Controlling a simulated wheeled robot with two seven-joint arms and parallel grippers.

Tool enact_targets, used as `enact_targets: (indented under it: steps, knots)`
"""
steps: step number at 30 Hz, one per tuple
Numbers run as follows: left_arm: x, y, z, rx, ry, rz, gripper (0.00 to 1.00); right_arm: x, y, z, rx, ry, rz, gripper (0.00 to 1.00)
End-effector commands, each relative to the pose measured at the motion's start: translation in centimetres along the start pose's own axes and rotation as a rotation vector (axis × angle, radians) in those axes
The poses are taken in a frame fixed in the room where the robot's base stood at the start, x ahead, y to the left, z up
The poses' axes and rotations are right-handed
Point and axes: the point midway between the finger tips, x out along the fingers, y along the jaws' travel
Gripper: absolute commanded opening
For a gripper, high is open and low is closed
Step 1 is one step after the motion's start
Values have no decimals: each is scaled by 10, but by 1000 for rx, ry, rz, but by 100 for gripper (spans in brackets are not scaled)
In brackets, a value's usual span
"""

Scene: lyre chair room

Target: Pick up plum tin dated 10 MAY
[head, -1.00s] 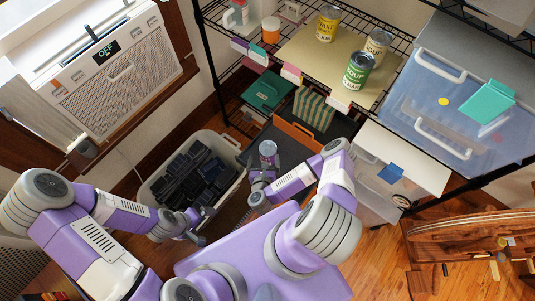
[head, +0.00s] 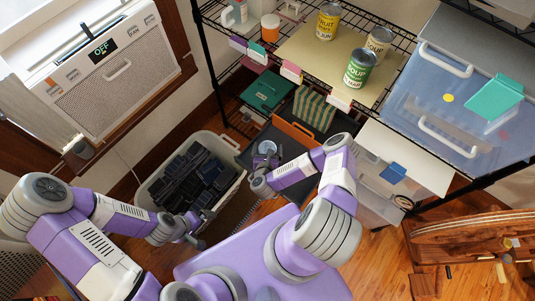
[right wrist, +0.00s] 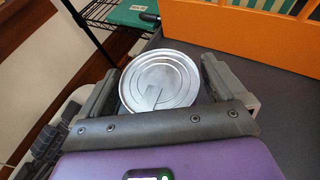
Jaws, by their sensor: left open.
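A tin with a bare ringed metal lid (right wrist: 160,78) fills the space between the fingers of my right gripper (right wrist: 160,90) in the right wrist view. My left gripper (head: 197,233) is open and empty by the grey bin.
A yellow tin (head: 328,21), a pale tin (head: 378,43) and a green tin (head: 360,68) stand on the upper wire shelf. A grey bin (head: 236,191) of dark items is left of my right arm. An orange divider (head: 293,132) stands just beyond the tin.

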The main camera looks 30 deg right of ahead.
Motion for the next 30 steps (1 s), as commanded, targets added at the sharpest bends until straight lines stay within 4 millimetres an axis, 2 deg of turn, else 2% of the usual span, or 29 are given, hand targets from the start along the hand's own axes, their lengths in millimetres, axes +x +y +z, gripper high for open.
enact_targets:
  steps: [1, 2, 12, 19, 22, 30]
  knots:
    - [0, 0, 0, 0, 0, 0, 100, 0, 0, 0, 0, 0, 0, 89]
    - [0, 0, 0, 0, 0, 0, 100, 0, 0, 0, 0, 0, 0, 85]
    - [0, 0, 0, 0, 0, 0, 100, 0, 0, 0, -1, 1, 0, 33]
    - [0, 0, 0, 0, 0, 0, 100, -1, 0, 1, 0, -1, 0, 32]
    - [-4, 1, 0, 0, 0, 0, 100, -4, 0, 8, 1, -1, 1, 32]
    - [-21, 8, 1, 0, 0, 0, 100, -23, 0, 57, 4, -1, 1, 32]
